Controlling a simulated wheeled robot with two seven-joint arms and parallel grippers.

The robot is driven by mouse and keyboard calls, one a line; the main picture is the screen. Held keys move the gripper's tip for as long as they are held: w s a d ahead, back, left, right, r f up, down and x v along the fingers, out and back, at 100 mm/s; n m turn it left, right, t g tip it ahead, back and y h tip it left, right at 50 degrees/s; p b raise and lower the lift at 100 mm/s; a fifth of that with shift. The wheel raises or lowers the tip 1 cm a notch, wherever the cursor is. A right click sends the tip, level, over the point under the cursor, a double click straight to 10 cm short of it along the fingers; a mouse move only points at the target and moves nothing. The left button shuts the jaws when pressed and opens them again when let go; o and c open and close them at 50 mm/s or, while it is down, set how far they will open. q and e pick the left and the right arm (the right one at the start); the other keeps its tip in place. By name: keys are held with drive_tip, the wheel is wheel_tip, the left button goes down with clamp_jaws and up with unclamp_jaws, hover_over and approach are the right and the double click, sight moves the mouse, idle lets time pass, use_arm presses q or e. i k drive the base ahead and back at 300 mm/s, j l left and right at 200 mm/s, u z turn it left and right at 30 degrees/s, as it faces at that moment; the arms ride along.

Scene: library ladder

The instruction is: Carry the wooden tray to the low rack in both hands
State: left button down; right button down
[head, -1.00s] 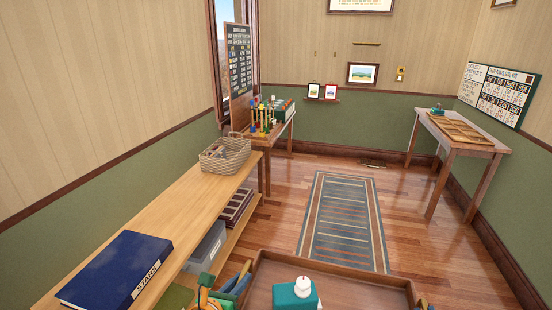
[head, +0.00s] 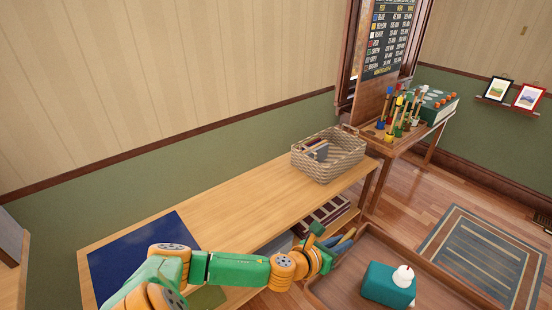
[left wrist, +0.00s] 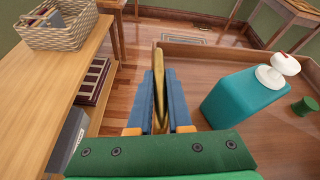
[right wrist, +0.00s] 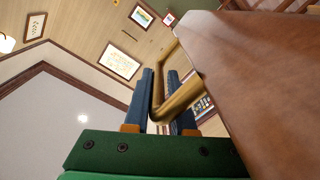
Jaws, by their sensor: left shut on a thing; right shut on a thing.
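The wooden tray (head: 432,263) is at the lower right of the head view, cut off by the frame. A teal bottle (head: 388,285) with a white top stands in it. My left gripper (head: 343,246) is at the tray's left side; in the left wrist view (left wrist: 160,92) it is shut on a brass handle (left wrist: 160,85). My right gripper (right wrist: 160,95) shows only in its wrist view, shut on the other brass handle (right wrist: 180,100) beside the tray's wall (right wrist: 262,85). The long low wooden shelf unit (head: 240,225) stands left of the tray; I cannot tell whether it is the low rack.
A side table with pegs (head: 400,115) and a green box (head: 432,103) stands beyond. A striped rug (head: 480,260) lies on the floor at right. A small green object (left wrist: 304,106) is in the tray.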

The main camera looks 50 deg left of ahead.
sight(254, 201)
drive_tip(key=i+u, duration=0.4)
drive_tip(key=i, duration=0.2)
drive_tip(key=i+l+u, duration=0.25)
drive_tip(key=i+u, duration=0.15)
drive_tip(key=i, duration=0.2)
drive_tip(key=i+j+u, duration=0.1)
drive_tip(key=u, duration=0.3)
drive_tip(key=i+u, duration=0.3)
drive_tip(key=u, duration=0.15)
drive_tip(key=i+u, duration=0.2)
drive_tip(key=u, duration=0.2)
drive_tip(key=i+u, duration=0.15)
drive_tip(key=u, duration=0.25)
drive_tip(key=i+l+u, duration=0.2)
drive_tip(key=u, duration=0.2)
